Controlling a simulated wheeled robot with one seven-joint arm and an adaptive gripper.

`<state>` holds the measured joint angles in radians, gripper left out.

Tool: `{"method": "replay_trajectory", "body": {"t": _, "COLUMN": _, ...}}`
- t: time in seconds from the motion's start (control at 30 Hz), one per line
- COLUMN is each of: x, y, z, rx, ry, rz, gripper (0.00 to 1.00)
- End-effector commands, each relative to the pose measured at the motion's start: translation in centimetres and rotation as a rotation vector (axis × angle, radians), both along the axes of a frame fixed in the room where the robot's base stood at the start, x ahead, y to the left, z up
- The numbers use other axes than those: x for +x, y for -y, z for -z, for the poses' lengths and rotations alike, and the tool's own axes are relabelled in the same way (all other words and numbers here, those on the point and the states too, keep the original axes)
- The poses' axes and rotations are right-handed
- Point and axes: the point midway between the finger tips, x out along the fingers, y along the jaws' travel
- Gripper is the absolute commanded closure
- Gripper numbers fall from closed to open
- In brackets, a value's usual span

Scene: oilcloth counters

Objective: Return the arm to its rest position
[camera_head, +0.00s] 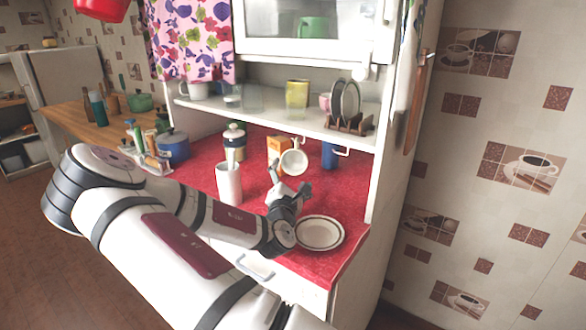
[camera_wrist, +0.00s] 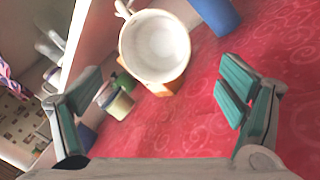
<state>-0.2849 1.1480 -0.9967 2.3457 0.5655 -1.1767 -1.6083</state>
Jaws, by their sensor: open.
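My gripper (camera_head: 289,190) is over the red counter (camera_head: 195,180), at the end of my outstretched arm. In the wrist view its two green-padded fingers (camera_wrist: 158,90) are wide apart with nothing between them. A white mug (camera_head: 293,162) is just beyond the fingertips, tilted with its mouth toward the wrist camera; it also shows in the wrist view (camera_wrist: 155,47). The mug looks clear of the fingers; whether it hangs below the shelf or rests on something, I cannot tell.
A plate (camera_head: 320,233) lies near the counter's front right. A white canister (camera_head: 229,185) stands left of my gripper. An orange box (camera_head: 275,150) and a blue cup (camera_head: 329,155) are behind. A shelf (camera_head: 265,118) with dishes runs above; a side panel (camera_head: 380,170) closes the right.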

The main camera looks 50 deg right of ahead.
Motion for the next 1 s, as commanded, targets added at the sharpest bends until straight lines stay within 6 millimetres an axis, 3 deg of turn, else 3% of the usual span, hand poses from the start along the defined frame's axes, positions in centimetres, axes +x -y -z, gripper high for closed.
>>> {"method": "replay_trajectory", "body": {"t": 0.1, "x": -1.2, "y": -2.0, "z": 0.2, "rx": -0.001, "ry": -0.002, "rz": -0.002, "gripper": 0.11}}
{"method": "replay_trajectory", "body": {"t": 0.3, "x": -2.4, "y": -3.8, "z": 0.5, "rx": 0.001, "ry": 0.000, "rz": -0.001, "gripper": 0.11}}
{"method": "replay_trajectory", "body": {"t": 0.67, "x": -2.7, "y": -4.2, "z": 0.4, "rx": 0.000, "ry": 0.000, "rz": 0.000, "gripper": 0.11}}
{"method": "replay_trajectory", "body": {"t": 0.83, "x": -3.7, "y": -4.2, "z": -1.2, "rx": 0.000, "ry": 0.000, "rz": 0.000, "gripper": 0.11}}
{"method": "replay_trajectory", "body": {"t": 1.0, "x": -5.7, "y": -4.2, "z": -4.2, "rx": -0.001, "ry": 0.000, "rz": 0.001, "gripper": 0.11}}
